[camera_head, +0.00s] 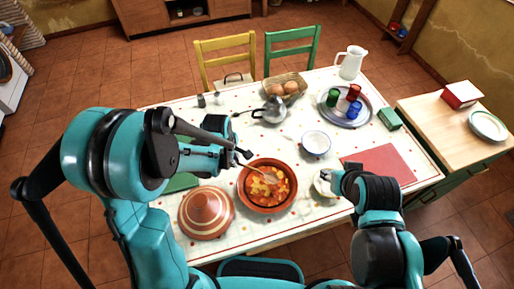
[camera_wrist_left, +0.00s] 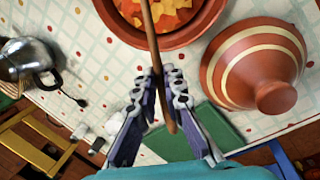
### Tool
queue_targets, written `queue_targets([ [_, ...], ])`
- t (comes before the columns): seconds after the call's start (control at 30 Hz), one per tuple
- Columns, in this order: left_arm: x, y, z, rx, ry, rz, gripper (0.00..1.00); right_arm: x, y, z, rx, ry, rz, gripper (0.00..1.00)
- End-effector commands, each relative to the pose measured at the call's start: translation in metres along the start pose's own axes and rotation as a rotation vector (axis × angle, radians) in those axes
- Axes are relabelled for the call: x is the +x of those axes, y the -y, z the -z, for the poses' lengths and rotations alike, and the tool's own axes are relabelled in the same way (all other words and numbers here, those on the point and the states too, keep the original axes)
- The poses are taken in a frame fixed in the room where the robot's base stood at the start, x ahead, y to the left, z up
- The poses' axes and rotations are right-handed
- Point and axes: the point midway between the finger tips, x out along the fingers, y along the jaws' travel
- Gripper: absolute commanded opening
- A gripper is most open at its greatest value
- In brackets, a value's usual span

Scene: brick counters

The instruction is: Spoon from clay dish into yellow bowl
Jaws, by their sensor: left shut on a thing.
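The clay dish (camera_head: 293,203) holds an orange and yellow stew and stands near the table's front edge. A wooden spoon (camera_head: 257,177) leans in it, its bowl end in the stew. My left gripper (camera_head: 243,158) is shut on the spoon's handle above the dish's rim; the left wrist view shows the handle (camera_wrist_left: 151,35) between the fingertips (camera_wrist_left: 163,82). My right gripper (camera_head: 335,181) is at a pale cream bowl (camera_head: 322,189), which it partly hides; whether it grips the bowl is unclear. No clearly yellow bowl shows.
A striped clay lid (camera_head: 207,212) sits left of the dish. A white bowl (camera_head: 316,144) and a kettle (camera_head: 270,111) stand behind. A tray (camera_head: 330,112) with several cups is at the back right. A red mat (camera_head: 386,162) lies at the right.

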Motion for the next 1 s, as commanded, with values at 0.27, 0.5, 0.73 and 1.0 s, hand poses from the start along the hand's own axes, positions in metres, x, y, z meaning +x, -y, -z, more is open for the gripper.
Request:
queue_targets([
  [0.27, 0.000, 0.002, 0.002, 0.007, -0.003, 0.000, 0.00, 0.000, 0.000, 0.000, 0.000, 0.000, 0.000, 0.40],
  [0.5, 0.001, 0.002, 0.001, 0.005, -0.002, 0.004, 0.00, 0.004, 0.000, -0.003, 0.000, 0.000, 0.000, 0.40],
  [0.73, 0.014, 0.004, 0.002, 0.005, -0.002, 0.004, 0.00, 0.014, 0.000, -0.010, 0.000, 0.000, 0.000, 0.40],
  [1.0, 0.034, 0.008, 0.003, 0.005, -0.002, 0.004, 0.00, 0.030, 0.000, -0.021, 0.000, 0.000, 0.000, 0.40],
])
